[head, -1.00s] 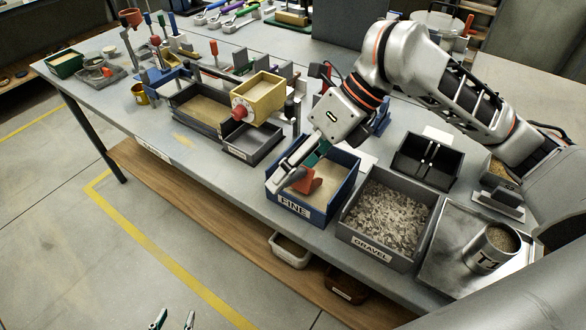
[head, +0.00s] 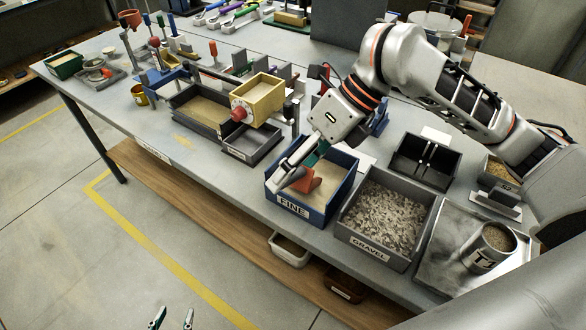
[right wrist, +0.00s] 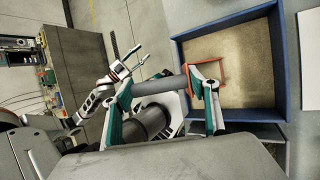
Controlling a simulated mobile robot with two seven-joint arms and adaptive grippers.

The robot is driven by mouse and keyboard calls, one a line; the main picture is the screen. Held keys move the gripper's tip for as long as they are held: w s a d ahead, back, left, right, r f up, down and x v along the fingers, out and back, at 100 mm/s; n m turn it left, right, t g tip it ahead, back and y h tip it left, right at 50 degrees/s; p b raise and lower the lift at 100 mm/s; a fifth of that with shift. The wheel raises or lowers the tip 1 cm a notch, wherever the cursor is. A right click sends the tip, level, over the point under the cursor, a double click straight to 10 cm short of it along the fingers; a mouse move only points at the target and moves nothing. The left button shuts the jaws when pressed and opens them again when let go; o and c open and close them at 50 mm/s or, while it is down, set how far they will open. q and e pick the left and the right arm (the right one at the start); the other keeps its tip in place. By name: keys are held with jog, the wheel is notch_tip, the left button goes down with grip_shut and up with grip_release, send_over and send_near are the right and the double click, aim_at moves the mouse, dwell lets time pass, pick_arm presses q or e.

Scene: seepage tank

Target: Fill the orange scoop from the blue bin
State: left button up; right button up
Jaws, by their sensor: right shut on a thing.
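The blue bin (head: 318,217) labelled FINE holds pale sand and stands at the front edge of the bench. The orange scoop (head: 306,183) is inside it, partly hidden by my gripper. My right gripper (head: 292,172) is shut on the scoop's handle, over the bin's left part. In the right wrist view, the grey handle (right wrist: 158,86) runs between the green fingers and the orange scoop (right wrist: 204,72) lies against the sand inside the blue bin (right wrist: 262,122). I cannot tell how much sand is in the scoop. My left gripper (head: 173,320) is open and empty, low over the floor.
A grey gravel bin (head: 345,233) stands right of the blue bin. A black divided box (head: 455,165) is behind. A yellow box (head: 262,88) with a red knob is to the left.

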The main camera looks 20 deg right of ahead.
jog(key=shift+w+d+p, duration=0.3)
jog(key=shift+d+p, duration=0.05)
jog(key=shift+p, duration=0.6)
dwell(1.5)
jog(key=shift+w+d+f+p, duration=0.15)
jog(key=shift+d+p, duration=0.1)
jog(key=shift+p, duration=0.4)
dwell(1.2)
jog(key=shift+w+d+p, duration=0.2)
jog(key=shift+p, duration=0.45)
dwell(0.8)
jog(key=shift+w+d+p, duration=0.2)
jog(key=shift+d+p, duration=0.1)
jog(key=shift+p, duration=0.55)
dwell(1.4)
